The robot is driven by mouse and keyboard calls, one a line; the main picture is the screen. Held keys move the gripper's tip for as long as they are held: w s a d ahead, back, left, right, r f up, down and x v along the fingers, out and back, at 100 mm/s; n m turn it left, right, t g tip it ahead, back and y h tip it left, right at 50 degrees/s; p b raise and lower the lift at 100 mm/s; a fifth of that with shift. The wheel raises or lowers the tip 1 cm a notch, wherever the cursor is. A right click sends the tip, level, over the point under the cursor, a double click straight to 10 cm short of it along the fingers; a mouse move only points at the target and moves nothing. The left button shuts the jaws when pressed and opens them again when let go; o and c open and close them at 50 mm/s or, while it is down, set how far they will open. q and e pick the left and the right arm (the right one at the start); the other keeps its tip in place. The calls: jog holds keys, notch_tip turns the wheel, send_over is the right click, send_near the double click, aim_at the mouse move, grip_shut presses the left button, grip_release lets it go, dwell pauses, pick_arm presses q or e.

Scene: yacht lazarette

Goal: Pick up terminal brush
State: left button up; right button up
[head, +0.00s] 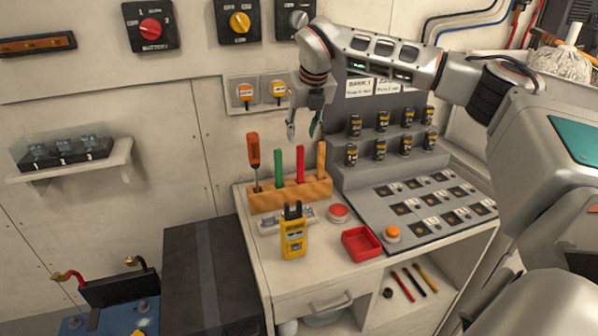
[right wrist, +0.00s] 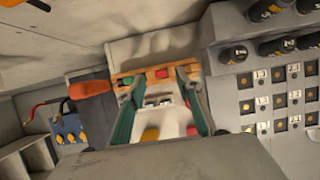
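A wooden tool block (head: 262,201) stands at the back of the white cabinet top. It holds upright an orange screwdriver (head: 254,150), a green-handled tool (head: 279,167), a red-handled tool (head: 300,164) and a tan-handled tool (head: 320,160). The brush is not clearly identifiable; bristles are hidden, and the tan-handled tool may be it. My right gripper (head: 304,132) is open and empty, pointing down above the red and tan handles. In the right wrist view, the block (right wrist: 135,76) and the green (right wrist: 126,80) and red (right wrist: 161,73) handle tops show between or near its fingers. My left gripper is out of view.
A yellow meter (head: 293,239), a red tray (head: 361,244) and a red button (head: 338,213) sit in front of the block. A grey panel with several dark cylinders (head: 383,121) stands to the right.

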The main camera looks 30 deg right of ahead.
aim_at(301, 147)
jog(key=x, duration=0.4)
jog(key=s+x, duration=0.1)
jog(key=x, duration=0.1)
jog(key=shift+f, duration=0.35)
jog(key=shift+w+f, duration=0.25)
jog(key=shift+f, duration=0.1)
jog(key=shift+a, duration=0.1)
grip_shut()
